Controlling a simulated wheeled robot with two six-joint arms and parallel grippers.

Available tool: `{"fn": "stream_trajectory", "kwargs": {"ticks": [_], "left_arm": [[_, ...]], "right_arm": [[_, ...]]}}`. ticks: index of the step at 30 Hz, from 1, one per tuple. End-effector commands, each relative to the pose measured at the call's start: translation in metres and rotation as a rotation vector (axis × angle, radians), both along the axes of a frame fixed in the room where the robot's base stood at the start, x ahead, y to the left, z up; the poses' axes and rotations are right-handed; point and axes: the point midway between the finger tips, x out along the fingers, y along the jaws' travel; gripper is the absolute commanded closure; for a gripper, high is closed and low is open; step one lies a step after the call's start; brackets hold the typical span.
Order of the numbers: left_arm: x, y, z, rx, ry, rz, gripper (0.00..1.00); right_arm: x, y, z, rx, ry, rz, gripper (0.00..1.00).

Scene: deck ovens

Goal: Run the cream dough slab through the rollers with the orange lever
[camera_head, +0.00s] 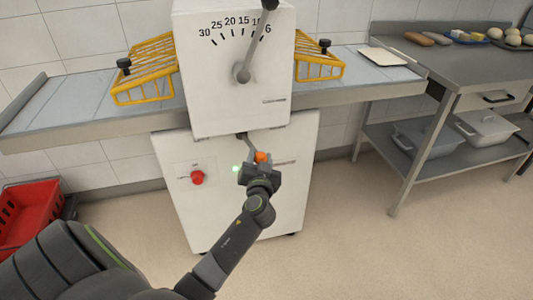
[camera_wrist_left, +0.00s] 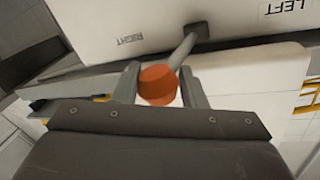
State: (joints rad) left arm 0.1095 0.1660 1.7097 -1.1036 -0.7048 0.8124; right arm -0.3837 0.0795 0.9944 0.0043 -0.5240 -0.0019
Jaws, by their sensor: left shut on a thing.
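The cream dough slab (camera_head: 383,57) lies flat on the right end of the sheeter's belt table. The white sheeter (camera_head: 217,95) stands in the middle, with its rollers hidden inside the housing. The orange lever's knob (camera_head: 261,156) sticks out from the lower front of the machine. My left gripper (camera_head: 259,165) is at the knob. In the left wrist view the orange knob (camera_wrist_left: 158,85) sits between the two fingers (camera_wrist_left: 160,88), which are shut on it, and its grey rod runs up to the white housing. My right gripper is not in view.
Yellow wire guards (camera_head: 146,69) (camera_head: 318,57) flank the housing. A dial with a dark-knobbed thickness arm (camera_head: 253,45) is above; a red button (camera_head: 197,177) is lower left. A steel table (camera_head: 465,62) holds several dough pieces at right. A red crate (camera_head: 28,214) stands at left.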

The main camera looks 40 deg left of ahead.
Motion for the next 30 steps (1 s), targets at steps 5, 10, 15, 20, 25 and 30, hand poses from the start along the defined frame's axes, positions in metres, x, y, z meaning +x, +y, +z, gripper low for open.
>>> {"fn": "stream_trajectory", "kwargs": {"ticks": [5,10,15,20,25,30], "left_arm": [[-0.013,0.007,0.001,-0.001,-0.002,-0.112,1.0],[-0.02,0.012,0.0,-0.003,-0.003,-0.183,1.0],[-0.024,0.015,0.0,-0.006,-0.003,-0.22,1.0],[-0.024,0.015,0.0,-0.007,-0.005,-0.231,1.0],[-0.024,0.015,0.0,-0.008,-0.006,-0.231,1.0],[-0.024,0.015,0.0,-0.008,-0.006,-0.231,0.53]], "right_arm": [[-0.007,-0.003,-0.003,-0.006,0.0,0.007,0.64],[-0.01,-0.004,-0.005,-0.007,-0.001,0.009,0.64],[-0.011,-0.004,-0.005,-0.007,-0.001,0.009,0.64],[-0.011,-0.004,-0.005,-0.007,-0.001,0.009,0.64],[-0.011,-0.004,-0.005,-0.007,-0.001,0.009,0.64],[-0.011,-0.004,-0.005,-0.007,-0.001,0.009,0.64]]}}
